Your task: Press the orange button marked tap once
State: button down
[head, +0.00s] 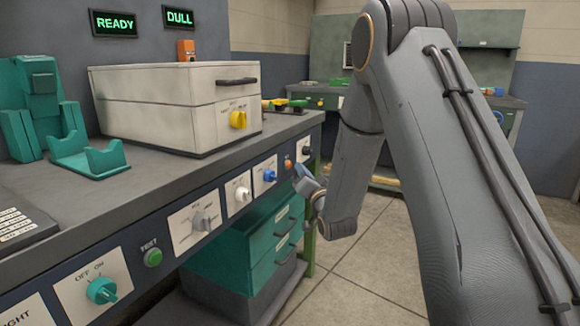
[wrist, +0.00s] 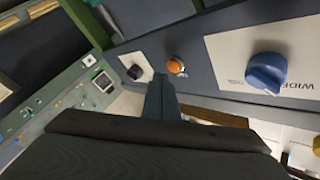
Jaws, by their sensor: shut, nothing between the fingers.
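The orange button (head: 288,163) is a small round button on the dark front panel of the bench, between a blue knob (head: 269,175) and a black knob (head: 306,150). In the wrist view the orange button (wrist: 175,66) shows near the middle, with a small label too blurred to read. My gripper (head: 299,172) is shut and empty, close in front of the panel near the button. In the wrist view my gripper's fingers (wrist: 160,80) point at the panel, just left of the button. I cannot tell whether they touch anything.
The wrist view shows the blue knob (wrist: 266,72) to the right and the black knob (wrist: 134,72) to the left of the button. A green button (head: 153,257) and a teal knob (head: 102,290) lie farther along the panel. Green drawers (head: 270,245) stand below the bench.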

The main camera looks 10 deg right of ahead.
jog(key=s+d, duration=0.1)
jog(key=d, duration=0.1)
jog(key=s+d+p, duration=0.1)
jog(key=d, duration=0.1)
jog(key=shift+s, duration=0.4)
jog(key=shift+a, duration=0.1)
jog(key=s+a+f+n+g+h, duration=0.1)
jog(key=s+a+f+n+g, duration=0.25)
jog(key=s+a+g, duration=0.7)
jog(key=s+a+r+n+g+h, duration=0.1)
jog(key=s+n+g, duration=0.3)
jog(key=s, duration=1.4)
jog(key=s+a+r+n+g, duration=0.15)
jog(key=s+g, duration=0.35)
jog(key=s, duration=1.3)
jog(key=d+r+m+h+p, duration=0.1)
jog(key=d+r+m+p, duration=0.2)
jog(key=d+r+p, duration=0.9)
jog(key=r+p, duration=0.1)
jog(key=p, duration=0.9)
jog(key=shift+r, duration=0.25)
